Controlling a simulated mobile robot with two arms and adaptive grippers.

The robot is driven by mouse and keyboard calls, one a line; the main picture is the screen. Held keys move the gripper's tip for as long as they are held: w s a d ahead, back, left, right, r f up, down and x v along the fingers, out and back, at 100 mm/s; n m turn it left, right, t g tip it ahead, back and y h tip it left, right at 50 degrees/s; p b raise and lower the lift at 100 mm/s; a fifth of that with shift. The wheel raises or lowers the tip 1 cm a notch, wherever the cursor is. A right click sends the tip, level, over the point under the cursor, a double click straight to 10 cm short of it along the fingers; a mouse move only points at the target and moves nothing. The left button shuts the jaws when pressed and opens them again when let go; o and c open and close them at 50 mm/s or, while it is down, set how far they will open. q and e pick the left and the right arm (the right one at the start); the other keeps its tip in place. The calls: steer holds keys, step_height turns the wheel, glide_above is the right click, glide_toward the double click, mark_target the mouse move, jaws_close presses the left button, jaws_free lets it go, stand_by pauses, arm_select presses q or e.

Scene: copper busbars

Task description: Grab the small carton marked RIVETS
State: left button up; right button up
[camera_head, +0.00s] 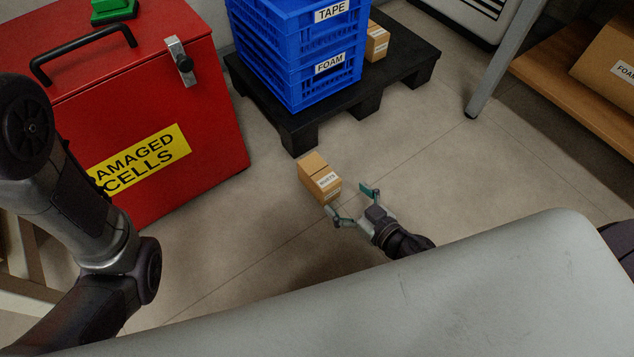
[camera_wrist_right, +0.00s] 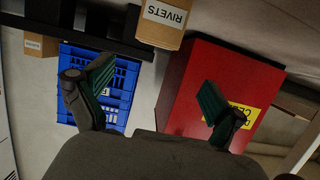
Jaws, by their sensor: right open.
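The small brown carton marked RIVETS (camera_head: 313,170) stands on the floor between the red box and my right gripper in the head view. In the right wrist view the carton (camera_wrist_right: 160,36) is at the top edge, its label upside down and its far part cut off. My right gripper (camera_head: 350,200) is open and empty, close beside the carton's lower right side in the head view. Its two green-padded fingers (camera_wrist_right: 155,95) are spread in the wrist view, with the carton beyond them. My left arm comes in at the left, but its gripper is out of view.
A red box marked DAMAGED CELLS (camera_head: 125,85) stands left of the carton. Behind, a black pallet (camera_head: 405,75) bears blue crates (camera_head: 275,60) marked TAPE and FOAM and another carton (camera_head: 377,42). A wooden shelf (camera_head: 560,70) is at right. Floor around the carton is clear.

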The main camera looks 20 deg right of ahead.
mark_target(323, 175)
steer(key=x, duration=0.7)
steer(key=shift+w+f, duration=0.1)
steer(key=shift+w, duration=0.2)
steer(key=x, duration=0.1)
steer(key=b+x, duration=0.1)
steer(key=x, duration=0.3)
steer(key=shift+w+d+f, duration=0.1)
steer(key=shift+d+f, duration=0.1)
steer(key=shift+d, duration=0.05)
steer(key=c, duration=1.5)
